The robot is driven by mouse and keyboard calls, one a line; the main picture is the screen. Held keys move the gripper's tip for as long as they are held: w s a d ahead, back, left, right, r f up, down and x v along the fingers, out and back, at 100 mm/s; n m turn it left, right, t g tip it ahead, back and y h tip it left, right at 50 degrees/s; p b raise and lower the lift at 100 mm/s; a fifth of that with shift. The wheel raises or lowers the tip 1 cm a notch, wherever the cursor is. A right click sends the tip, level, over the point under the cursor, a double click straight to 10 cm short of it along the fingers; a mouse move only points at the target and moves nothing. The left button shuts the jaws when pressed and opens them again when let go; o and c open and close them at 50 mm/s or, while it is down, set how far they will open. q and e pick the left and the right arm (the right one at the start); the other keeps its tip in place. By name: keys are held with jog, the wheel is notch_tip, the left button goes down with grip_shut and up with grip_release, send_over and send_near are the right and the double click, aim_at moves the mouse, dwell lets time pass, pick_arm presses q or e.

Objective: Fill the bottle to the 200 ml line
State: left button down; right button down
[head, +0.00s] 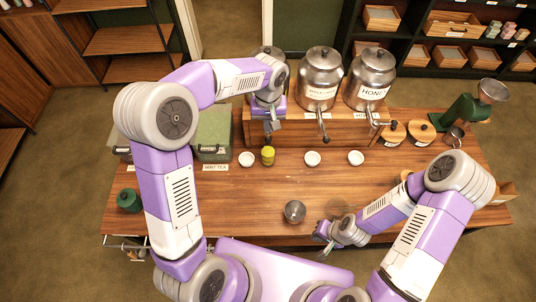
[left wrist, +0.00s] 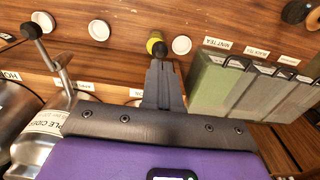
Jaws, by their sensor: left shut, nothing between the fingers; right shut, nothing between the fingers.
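A small yellow-green bottle or jar (head: 267,157) stands on the wooden table below the leftmost dispenser. It also shows in the left wrist view (left wrist: 156,43), just beyond my fingertips; no 200 ml line can be read. Steel dispensers with taps stand on a wooden riser: the middle one (head: 318,80) reads apple cider, the right one (head: 370,82) honey. The left one (head: 268,52) is mostly hidden by my left arm. My left gripper (head: 269,136) is shut and empty in front of the left dispenser, above the bottle. My right gripper (head: 325,250) is shut and empty near the table's front edge.
White round dishes (head: 312,158) sit along the riser's front. A small steel vessel (head: 294,211) stands near the table's front. Green tea boxes (head: 212,131) are at the left, a dark green jar (head: 129,200) further left, a green grinder (head: 468,112) at the right. The table's middle is mostly clear.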

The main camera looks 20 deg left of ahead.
pick_arm(q)
notch_tip(320, 180, up, 5)
dwell(0.7)
dwell(0.4)
